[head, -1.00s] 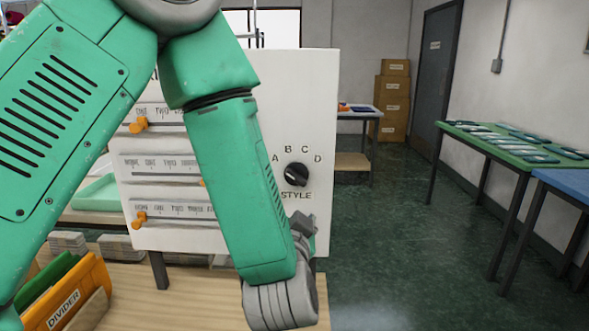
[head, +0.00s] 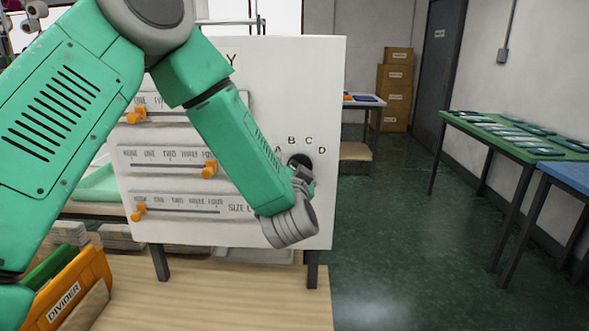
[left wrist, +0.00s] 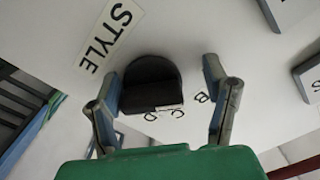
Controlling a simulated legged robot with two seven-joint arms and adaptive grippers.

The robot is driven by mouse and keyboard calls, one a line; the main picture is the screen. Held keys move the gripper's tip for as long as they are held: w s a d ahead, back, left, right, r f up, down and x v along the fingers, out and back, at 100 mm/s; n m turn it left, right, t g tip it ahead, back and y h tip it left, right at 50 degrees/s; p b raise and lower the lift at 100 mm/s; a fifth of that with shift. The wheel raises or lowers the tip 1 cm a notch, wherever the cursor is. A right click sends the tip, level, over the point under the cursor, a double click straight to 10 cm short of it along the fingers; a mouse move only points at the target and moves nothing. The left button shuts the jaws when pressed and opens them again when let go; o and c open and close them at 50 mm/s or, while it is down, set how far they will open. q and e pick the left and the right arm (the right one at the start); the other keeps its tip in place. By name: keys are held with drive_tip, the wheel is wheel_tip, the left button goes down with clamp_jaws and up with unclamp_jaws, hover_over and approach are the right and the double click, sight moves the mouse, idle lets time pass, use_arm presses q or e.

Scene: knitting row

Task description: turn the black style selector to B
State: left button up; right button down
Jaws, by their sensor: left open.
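The black style selector (head: 299,160) is a round knob on the white panel, under the letters A, B, C and D. Its lower part is hidden behind my left gripper (head: 303,177) in the head view. In the left wrist view the selector (left wrist: 150,80) shows dark, with a pale mark at its edge near the letters C and D; I cannot tell which letter it points to exactly. The open fingers of my left gripper (left wrist: 162,78) stand on either side of the selector, apart from it. My right gripper is not in view.
The white panel (head: 325,110) also carries sliders with orange knobs (head: 209,169). An orange divider bin (head: 75,290) stands at the lower left on the wooden surface (head: 210,290). A green-topped table (head: 470,128) stands at the right, with open floor between.

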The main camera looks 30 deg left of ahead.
sight(307, 164)
use_arm(q)
drive_tip(key=shift+w+d, duration=0.2)
drive_tip(key=shift+d, duration=0.15)
drive_tip(key=shift+d+r, duration=0.2)
drive_tip(key=shift+d, duration=0.4)
drive_tip(key=shift+d+r, duration=0.2)
drive_tip(key=shift+d, duration=0.4)
drive_tip(key=c, duration=0.5)
drive_tip(key=shift+s+a, duration=0.1)
drive_tip(key=shift+a, duration=0.1)
drive_tip(key=c, duration=0.7)
drive_tip(key=shift+o, duration=0.2)
drive_tip(key=shift+s+a+f, duration=0.1)
drive_tip(key=shift+a+f, duration=0.1)
drive_tip(key=shift+a, duration=0.45)
drive_tip(key=shift+d, duration=0.1)
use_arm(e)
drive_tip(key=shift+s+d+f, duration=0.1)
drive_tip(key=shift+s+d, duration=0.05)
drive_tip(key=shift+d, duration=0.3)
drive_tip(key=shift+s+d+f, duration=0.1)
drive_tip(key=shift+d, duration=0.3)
use_arm(q)
drive_tip(key=shift+d, duration=0.1)
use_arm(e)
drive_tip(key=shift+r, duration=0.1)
